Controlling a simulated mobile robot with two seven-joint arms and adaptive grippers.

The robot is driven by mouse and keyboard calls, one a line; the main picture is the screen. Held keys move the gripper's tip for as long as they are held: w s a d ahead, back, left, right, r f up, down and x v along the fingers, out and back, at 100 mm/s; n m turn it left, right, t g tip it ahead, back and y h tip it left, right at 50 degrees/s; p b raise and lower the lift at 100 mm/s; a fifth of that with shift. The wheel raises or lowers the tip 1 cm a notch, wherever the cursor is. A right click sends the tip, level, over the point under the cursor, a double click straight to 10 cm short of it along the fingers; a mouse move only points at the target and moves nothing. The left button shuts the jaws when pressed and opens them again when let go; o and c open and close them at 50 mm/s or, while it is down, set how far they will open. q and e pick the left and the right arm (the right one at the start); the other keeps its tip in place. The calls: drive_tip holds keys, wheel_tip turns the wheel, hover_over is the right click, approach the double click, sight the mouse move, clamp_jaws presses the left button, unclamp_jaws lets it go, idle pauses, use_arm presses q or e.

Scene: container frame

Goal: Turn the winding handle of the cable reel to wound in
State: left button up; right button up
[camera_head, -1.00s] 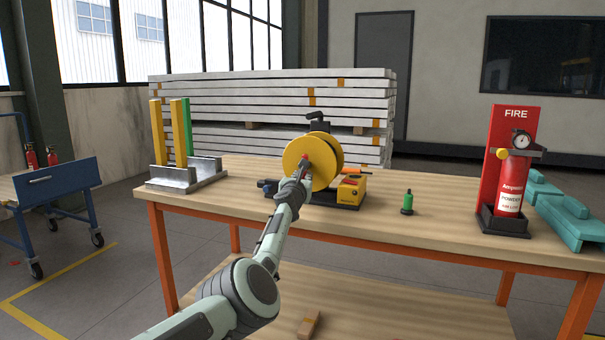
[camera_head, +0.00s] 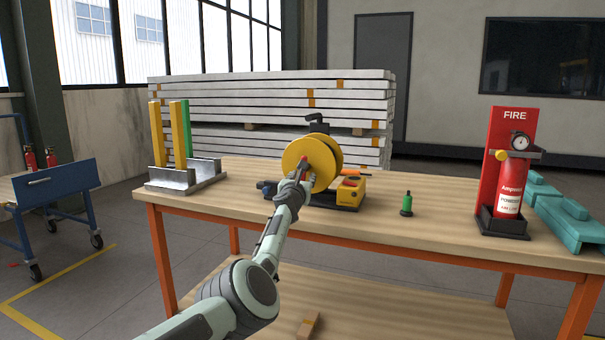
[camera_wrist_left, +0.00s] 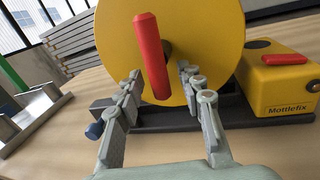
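The cable reel is a yellow disc (camera_head: 308,163) on a dark base with a yellow box (camera_head: 351,191) on the workbench. Its red winding handle (camera_wrist_left: 152,56) sticks out from the disc's face toward the wrist camera. My left gripper (camera_head: 296,181) is at the front of the reel. In the left wrist view its two fingers (camera_wrist_left: 160,82) are spread, one on each side of the handle's lower end, with gaps visible. The head view shows only a bit of the red handle (camera_head: 302,162) above the gripper. My right gripper is not in view.
A green bottle-like item (camera_head: 407,203) stands right of the reel. A fire extinguisher (camera_head: 510,190) in a red stand and a teal case (camera_head: 565,210) are further right. A grey metal holder (camera_head: 186,177) with yellow and green bars is left. The bench front between is clear.

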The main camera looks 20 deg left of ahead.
sight(305, 143)
use_arm(q)
drive_tip(key=shift+r, duration=5.05)
drive_tip(key=shift+f, duration=0.1)
